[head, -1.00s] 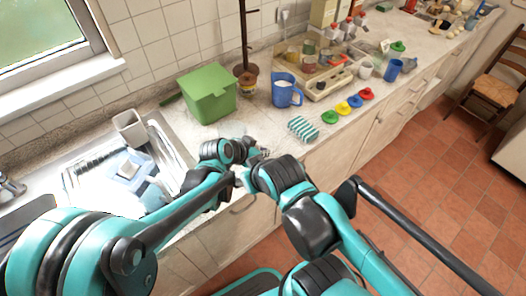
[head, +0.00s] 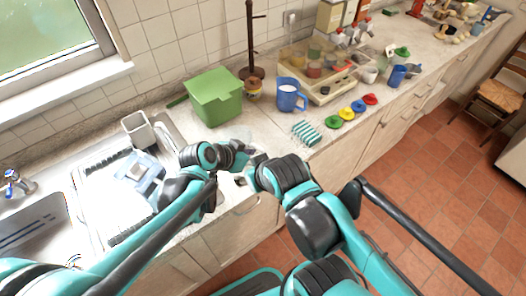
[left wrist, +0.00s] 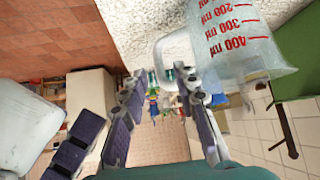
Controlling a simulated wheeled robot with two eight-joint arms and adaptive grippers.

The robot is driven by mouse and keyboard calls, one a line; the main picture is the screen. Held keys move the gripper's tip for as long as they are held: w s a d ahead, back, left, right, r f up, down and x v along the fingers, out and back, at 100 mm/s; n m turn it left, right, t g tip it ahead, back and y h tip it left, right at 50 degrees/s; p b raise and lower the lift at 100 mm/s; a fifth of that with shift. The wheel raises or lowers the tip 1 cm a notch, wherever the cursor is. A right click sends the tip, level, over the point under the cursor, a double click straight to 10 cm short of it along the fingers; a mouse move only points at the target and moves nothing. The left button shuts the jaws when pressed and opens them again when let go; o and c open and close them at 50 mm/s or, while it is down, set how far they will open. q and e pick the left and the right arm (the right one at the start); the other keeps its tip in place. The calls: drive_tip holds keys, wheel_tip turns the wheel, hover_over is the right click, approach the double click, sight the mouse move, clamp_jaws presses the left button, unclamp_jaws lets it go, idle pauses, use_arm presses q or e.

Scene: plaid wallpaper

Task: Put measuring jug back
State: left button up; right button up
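A clear measuring jug with red markings (left wrist: 232,38) shows at the upper right of the left wrist view, with its pale handle (left wrist: 162,55) toward the fingers. In the head view it is only a faint clear shape (head: 254,137) on the counter behind my grippers. My left gripper (left wrist: 163,88) is open, and its right fingertip is close to the handle; I cannot tell whether they touch. In the head view my left gripper (head: 246,157) is partly hidden. My right gripper (head: 243,180) is close by in front, its fingers too hidden to judge.
A green box (head: 215,97), a blue jug (head: 288,97) and a striped cloth (head: 306,133) stand around the counter spot. Coloured lids (head: 346,107) lie to the right. The sink and drainer (head: 110,205) are at left. A wooden tray (head: 325,92) stands farther back.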

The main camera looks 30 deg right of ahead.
use_arm(q)
drive_tip(key=v, duration=0.3)
drive_tip(key=shift+a+r+p, duration=0.1)
drive_tip(key=shift+p, duration=0.2)
idle(0.3)
